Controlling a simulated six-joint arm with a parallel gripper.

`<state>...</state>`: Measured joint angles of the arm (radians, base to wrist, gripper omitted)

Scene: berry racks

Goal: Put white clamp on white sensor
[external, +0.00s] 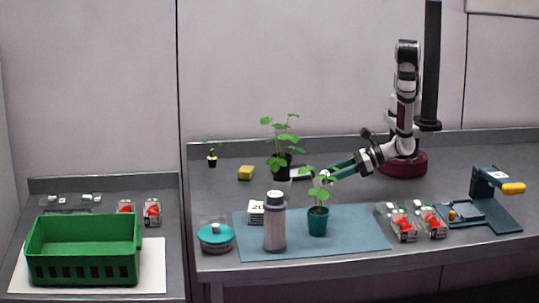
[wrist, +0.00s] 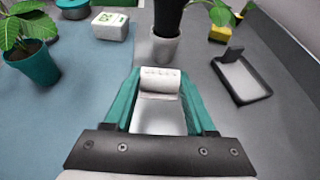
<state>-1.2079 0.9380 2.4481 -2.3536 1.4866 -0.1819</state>
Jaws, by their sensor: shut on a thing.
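My gripper (external: 328,174) reaches left, low over the bench. In the wrist view my gripper (wrist: 160,88) has its teal fingers shut on a white piece, which I take for the white clamp (wrist: 160,80). A white box with a green-marked top, apparently the white sensor (wrist: 110,25), stands ahead and to the left, apart from the clamp. In the external view the white sensor (external: 257,212) shows a "20" and stands on the blue mat. The clamp is hard to make out in the external view.
A dark-potted plant (external: 281,162) stands ahead of my gripper. A plant in a teal pot (external: 318,222) and a grey bottle (external: 275,229) stand on the blue mat (external: 362,231). A black-framed tray (wrist: 240,80) and a yellow block (external: 246,173) lie nearby.

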